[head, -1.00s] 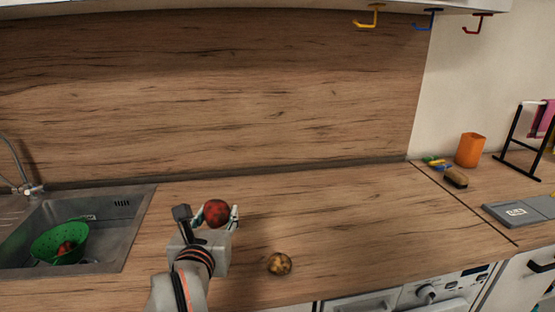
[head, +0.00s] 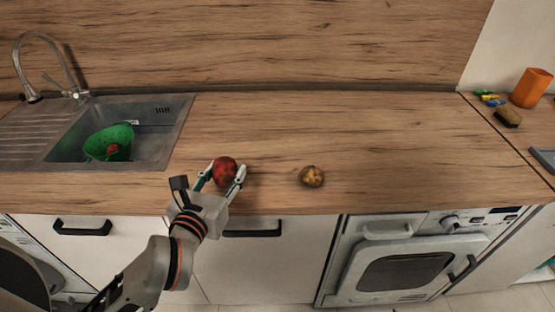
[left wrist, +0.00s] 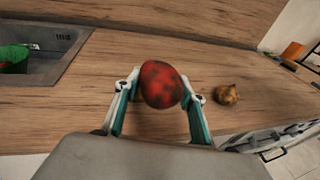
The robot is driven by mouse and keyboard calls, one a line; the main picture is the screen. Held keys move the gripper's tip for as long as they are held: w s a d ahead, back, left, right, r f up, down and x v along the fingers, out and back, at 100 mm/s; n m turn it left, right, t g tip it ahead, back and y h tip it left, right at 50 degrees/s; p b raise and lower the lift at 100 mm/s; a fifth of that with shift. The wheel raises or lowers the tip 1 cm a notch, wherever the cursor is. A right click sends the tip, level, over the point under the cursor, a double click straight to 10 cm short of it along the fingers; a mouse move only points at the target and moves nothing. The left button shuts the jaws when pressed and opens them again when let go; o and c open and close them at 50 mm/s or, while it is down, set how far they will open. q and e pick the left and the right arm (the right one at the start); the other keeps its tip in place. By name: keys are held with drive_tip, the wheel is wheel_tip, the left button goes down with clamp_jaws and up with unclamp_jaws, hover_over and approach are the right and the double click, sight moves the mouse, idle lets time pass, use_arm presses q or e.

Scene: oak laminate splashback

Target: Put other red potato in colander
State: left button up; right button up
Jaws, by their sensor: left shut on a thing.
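My left gripper (head: 222,181) is shut on a dark-spotted red potato (head: 224,170) near the counter's front edge. In the left wrist view the red potato (left wrist: 161,84) sits between the two fingertips (left wrist: 160,92). The green colander (head: 109,142) stands tilted in the sink, to the left of the gripper. Another red potato (head: 114,152) lies inside it. In the left wrist view only part of the colander (left wrist: 12,56) shows at the left edge. My right gripper is in neither view.
A brown-yellow potato (head: 312,176) lies on the counter right of the gripper. The sink (head: 176,130) has a raised rim and a curved tap (head: 30,70) at its back left. The counter (head: 330,125) behind the gripper is clear. An orange cup (head: 531,88) and a brush (head: 507,117) stand far right.

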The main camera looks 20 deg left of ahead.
use_arm(q)
drive_tip(key=w+d+r+n+y, duration=0.1)
drive_tip(key=w+d+r, duration=0.2)
drive_tip(key=w+r, duration=0.3)
wheel_tip(320, 180, up, 6)
hover_over(269, 179)
drive_tip(key=shift+w+r, duration=0.1)
drive_tip(key=shift+r, duration=0.1)
wheel_tip(269, 179, down, 16)
drive_tip(key=b, duration=0.3)
wheel_tip(269, 179, down, 3)
drive_tip(key=shift+f, duration=0.35)
